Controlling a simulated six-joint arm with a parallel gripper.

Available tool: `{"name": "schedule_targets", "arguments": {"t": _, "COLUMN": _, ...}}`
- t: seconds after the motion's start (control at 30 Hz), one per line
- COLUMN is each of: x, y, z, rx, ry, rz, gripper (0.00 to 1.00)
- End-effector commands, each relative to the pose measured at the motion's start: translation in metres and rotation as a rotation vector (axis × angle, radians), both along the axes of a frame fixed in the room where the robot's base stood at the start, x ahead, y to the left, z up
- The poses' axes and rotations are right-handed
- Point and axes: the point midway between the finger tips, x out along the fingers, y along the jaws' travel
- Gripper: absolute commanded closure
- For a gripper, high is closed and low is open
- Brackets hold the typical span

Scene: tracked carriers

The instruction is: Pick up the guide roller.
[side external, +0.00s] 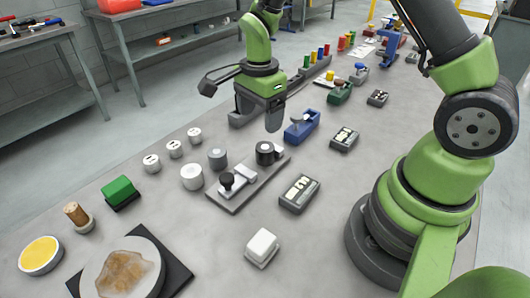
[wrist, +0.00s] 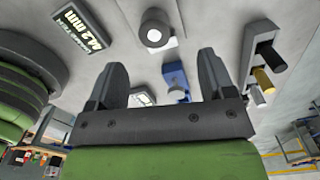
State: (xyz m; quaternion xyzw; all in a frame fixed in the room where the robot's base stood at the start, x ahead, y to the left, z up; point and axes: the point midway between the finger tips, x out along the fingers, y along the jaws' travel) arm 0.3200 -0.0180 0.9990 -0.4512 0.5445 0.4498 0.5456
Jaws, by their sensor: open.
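A dark, short cylinder with a pale centre (side external: 265,153) stands at the far end of a grey plate with a clamp (side external: 225,195); it looks most like the guide roller, though I cannot be sure. It also shows in the wrist view (wrist: 155,35), beyond the fingertips and roughly between them. My gripper (side external: 259,118) hangs above the bench, behind the cylinder in the side view and apart from it. In the wrist view my gripper (wrist: 160,68) has its two fingers wide apart with nothing between them.
A blue tape dispenser (side external: 302,126) stands close to the right of my gripper. A grey cylinder (side external: 217,158) and a white cylinder (side external: 191,177) stand left of the plate. A display box (side external: 300,193) lies to its right.

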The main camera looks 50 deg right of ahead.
Motion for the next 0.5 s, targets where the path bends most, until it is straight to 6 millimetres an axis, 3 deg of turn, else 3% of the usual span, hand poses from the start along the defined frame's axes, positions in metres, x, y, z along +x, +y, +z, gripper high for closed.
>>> {"name": "schedule_targets", "arguments": {"t": 0.2, "x": -0.002, "y": 0.000, "z": -0.034, "rx": 0.000, "ry": 0.007, "rz": -0.004, "gripper": 0.24}}
{"name": "schedule_targets", "arguments": {"t": 0.5, "x": -0.007, "y": -0.001, "z": -0.064, "rx": 0.001, "ry": 0.008, "rz": -0.004, "gripper": 0.24}}
